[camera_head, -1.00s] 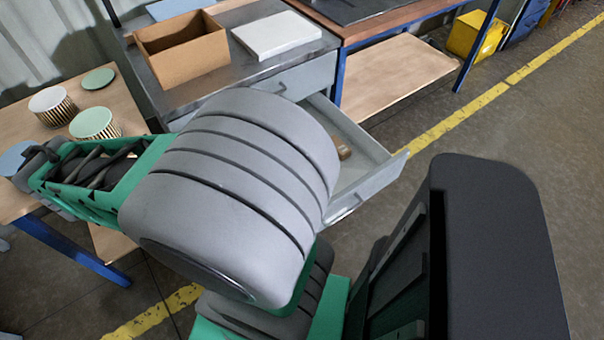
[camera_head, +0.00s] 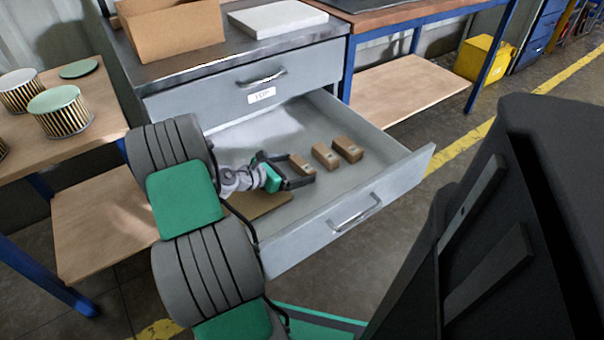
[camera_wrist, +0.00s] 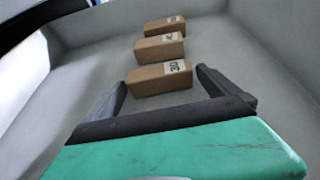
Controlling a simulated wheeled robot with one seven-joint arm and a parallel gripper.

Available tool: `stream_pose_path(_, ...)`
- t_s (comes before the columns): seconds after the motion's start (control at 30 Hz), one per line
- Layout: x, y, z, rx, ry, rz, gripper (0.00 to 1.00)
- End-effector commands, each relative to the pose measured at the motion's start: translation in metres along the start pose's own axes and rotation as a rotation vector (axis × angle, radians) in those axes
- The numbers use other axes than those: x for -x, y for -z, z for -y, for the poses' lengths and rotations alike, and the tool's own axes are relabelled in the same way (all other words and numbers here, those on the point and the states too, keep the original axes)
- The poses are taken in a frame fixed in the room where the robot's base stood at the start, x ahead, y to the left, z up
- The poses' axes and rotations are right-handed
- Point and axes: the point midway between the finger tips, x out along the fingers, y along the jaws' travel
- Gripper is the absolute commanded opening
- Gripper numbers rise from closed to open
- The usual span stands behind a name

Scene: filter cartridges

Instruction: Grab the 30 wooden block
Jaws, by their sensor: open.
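In the wrist view, the wooden block marked 30 (camera_wrist: 158,80) lies on the drawer floor, nearest to my gripper (camera_wrist: 165,90). My gripper is open and empty, with the block just ahead of its fingertips, roughly between them in the picture. Whether they touch cannot be told. A second block (camera_wrist: 158,48) lies behind it, its label hard to read, and a third (camera_wrist: 165,26) farther back. In the head view my gripper (camera_head: 298,172) is inside the open drawer, beside the nearest block (camera_head: 301,165). The other two blocks (camera_head: 325,156) (camera_head: 347,149) lie to its right.
The blocks lie in an open grey drawer (camera_head: 390,190) with raised walls, below a closed drawer labelled TOP (camera_head: 262,95). A flat brown piece (camera_head: 262,203) lies in the drawer near my gripper. A cardboard box (camera_head: 172,35) and a white slab (camera_head: 278,18) stand on top.

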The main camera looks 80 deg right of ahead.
Motion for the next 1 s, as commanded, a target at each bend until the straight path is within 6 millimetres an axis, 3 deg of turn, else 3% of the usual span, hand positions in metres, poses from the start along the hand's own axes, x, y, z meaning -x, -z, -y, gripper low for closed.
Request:
stream_pose_path(0.27, -0.0047, -0.0008, -0.0007, -0.001, -0.002, 0.000, 0.98)
stream_pose_path(0.87, -0.0045, -0.0006, -0.0006, -0.002, -0.002, -0.001, 0.49)
stream_pose_path(1.0, -0.0046, -0.0008, -0.0006, -0.002, -0.002, 0.000, 0.49)
